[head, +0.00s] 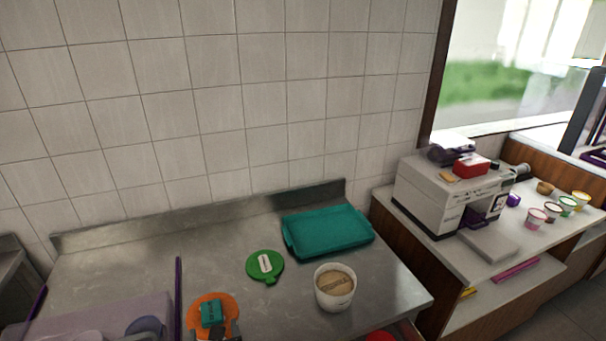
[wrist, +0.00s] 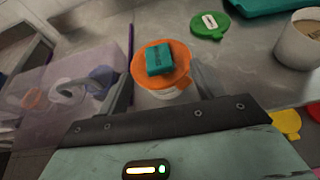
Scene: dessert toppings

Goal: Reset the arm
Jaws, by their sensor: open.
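My gripper (wrist: 163,88) is open, with one finger on each side of the wrist view and nothing between its pads that I can see as held. Ahead of it sits a tub with an orange lid (wrist: 180,72) and a teal block (wrist: 159,59) on top. The orange lid (head: 228,301) and teal block (head: 211,313) also show at the bottom of the head view, where a small part of my gripper (head: 226,333) appears beside them. Whether the fingers touch the tub cannot be told.
A green lid (head: 265,264), a white tub with tan contents (head: 334,288) and a teal tray (head: 327,232) stand on the metal counter (head: 150,262). A translucent purple bin (wrist: 52,92) is at left. A machine (head: 447,195) and small cups stand on the right counter.

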